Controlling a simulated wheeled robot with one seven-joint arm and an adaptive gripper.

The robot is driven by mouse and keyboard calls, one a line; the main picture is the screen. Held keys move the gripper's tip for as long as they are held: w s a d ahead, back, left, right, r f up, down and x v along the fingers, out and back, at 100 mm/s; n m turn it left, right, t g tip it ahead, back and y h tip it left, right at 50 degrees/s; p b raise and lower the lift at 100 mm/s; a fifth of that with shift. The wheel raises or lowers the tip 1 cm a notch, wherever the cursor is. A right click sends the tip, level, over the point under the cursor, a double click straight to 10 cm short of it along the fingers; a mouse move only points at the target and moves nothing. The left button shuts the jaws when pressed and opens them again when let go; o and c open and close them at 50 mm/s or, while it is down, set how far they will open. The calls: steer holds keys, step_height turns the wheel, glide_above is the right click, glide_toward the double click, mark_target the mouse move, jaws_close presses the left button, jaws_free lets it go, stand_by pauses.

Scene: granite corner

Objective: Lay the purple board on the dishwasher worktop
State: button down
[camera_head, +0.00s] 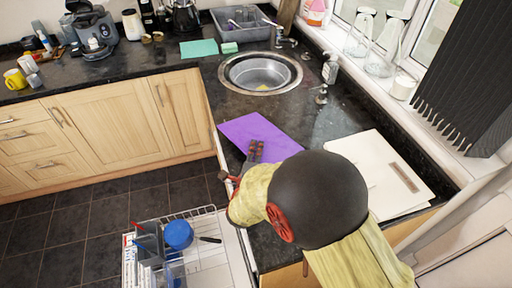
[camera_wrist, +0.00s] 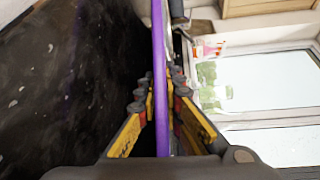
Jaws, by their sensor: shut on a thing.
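The purple board (camera_head: 258,135) is a thin flat sheet over the dark speckled worktop (camera_head: 335,120), beyond my gripper in the head view. In the wrist view the purple board (camera_wrist: 160,70) shows edge-on, as a narrow strip between the two fingers. My gripper (camera_wrist: 160,103) is shut on it, with a yellow and dark finger on each side. In the head view my gripper (camera_head: 255,152) is partly hidden by my arm. The dark worktop (camera_wrist: 65,80) fills the left of the wrist view. Whether the board touches the worktop I cannot tell.
A round sink (camera_head: 260,73) lies beyond the board, with a soap bottle (camera_head: 330,68) to its right. A cream board (camera_head: 380,170) lies on the worktop at right. The open dishwasher rack (camera_head: 205,262) holds a blue item (camera_head: 178,234). Glass jars (camera_head: 390,40) stand on the sill.

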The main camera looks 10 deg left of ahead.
steer(key=c, duration=1.9)
jaws_free()
steer(key=shift+o, duration=1.1)
steer(key=shift+o, duration=0.7)
steer(key=shift+f, duration=0.1)
steer(key=shift+s, duration=0.15)
steer(key=shift+s+d+r+p, duration=0.15)
steer(key=shift+s+p, duration=0.4)
steer(key=shift+s, duration=0.55)
steer(key=shift+s+d+r+p, duration=0.15)
steer(key=shift+s+p, duration=0.4)
steer(key=shift+s, duration=0.6)
steer(key=shift+s+d+r+p, duration=0.1)
steer(key=shift+s+r+p, duration=0.15)
steer(key=shift+s+p, duration=0.6)
steer(key=shift+s+a+b, duration=0.1)
steer(key=shift+s+b, duration=0.2)
steer(key=shift+s, duration=0.05)
